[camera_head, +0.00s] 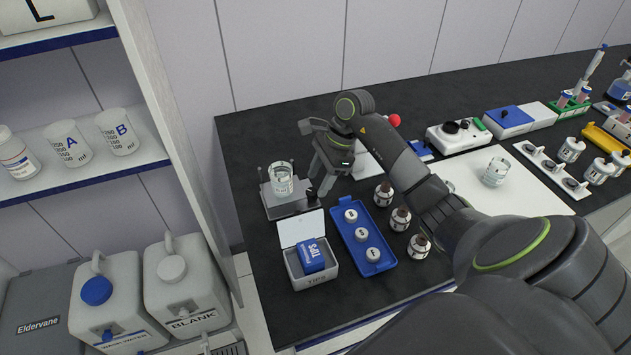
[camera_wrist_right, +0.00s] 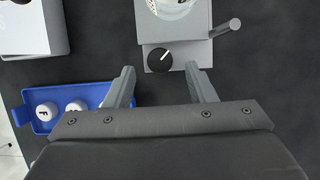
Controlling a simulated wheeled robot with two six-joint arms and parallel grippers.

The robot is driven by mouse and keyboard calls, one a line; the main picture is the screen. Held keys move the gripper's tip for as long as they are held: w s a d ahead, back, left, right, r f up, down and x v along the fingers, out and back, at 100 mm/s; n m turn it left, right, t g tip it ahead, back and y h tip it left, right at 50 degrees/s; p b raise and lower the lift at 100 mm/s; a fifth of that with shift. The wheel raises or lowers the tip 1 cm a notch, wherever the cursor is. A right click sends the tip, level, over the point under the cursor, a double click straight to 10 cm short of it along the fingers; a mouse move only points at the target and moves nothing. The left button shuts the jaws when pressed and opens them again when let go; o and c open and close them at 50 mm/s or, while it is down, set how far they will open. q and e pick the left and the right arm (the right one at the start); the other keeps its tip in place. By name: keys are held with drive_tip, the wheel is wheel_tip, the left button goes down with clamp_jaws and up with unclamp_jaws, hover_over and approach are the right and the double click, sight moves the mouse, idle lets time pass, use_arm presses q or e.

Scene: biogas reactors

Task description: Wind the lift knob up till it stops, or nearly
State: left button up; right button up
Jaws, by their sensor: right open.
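The lift knob (camera_wrist_right: 159,60) is a round black knob with a white pointer line, on the near side of a grey lift (camera_wrist_right: 197,52). The line points up and to the right in the right wrist view. The lift (camera_head: 279,208) also shows in the head view with a glass beaker (camera_head: 282,180) on top; the knob is hard to make out there. My right gripper (camera_wrist_right: 160,72) is open and empty. Its fingertips lie to either side of the knob, slightly short of it in the picture, with no visible contact. It also shows in the head view (camera_head: 319,190). My left gripper is out of view.
A white box (camera_head: 305,277) with a blue pack and a blue tray (camera_head: 362,240) of white-capped vials stand near the lift. Several brown bottles (camera_head: 401,219) are right of the tray. A grey bar (camera_wrist_right: 227,28) sticks out from the lift's right side.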

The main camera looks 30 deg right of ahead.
sight(313, 191)
drive_tip(key=x, duration=0.2)
drive_tip(key=shift+a+f, duration=0.2)
drive_tip(key=shift+f, duration=0.2)
drive_tip(key=c, duration=1)
drive_tip(key=shift+o, duration=0.2)
drive_tip(key=shift+f+m+t+b, duration=0.15)
drive_tip(key=shift+m+t+b, duration=0.25)
drive_tip(key=shift+m+b, duration=0.4)
drive_tip(key=shift+s+m+t+h+b, duration=0.1)
drive_tip(key=shift+m+t+h+b, duration=0.2)
drive_tip(key=shift+m, duration=0.5)
drive_tip(key=shift+s+m+t+h+b, duration=0.1)
drive_tip(key=shift+m+b, duration=0.25)
drive_tip(key=shift+m, duration=0.45)
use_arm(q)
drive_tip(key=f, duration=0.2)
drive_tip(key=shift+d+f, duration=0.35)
use_arm(e)
drive_tip(key=shift+r, duration=0.2)
drive_tip(key=shift+w, duration=0.1)
drive_tip(key=o, duration=1)
drive_tip(key=shift+c, duration=0.2)
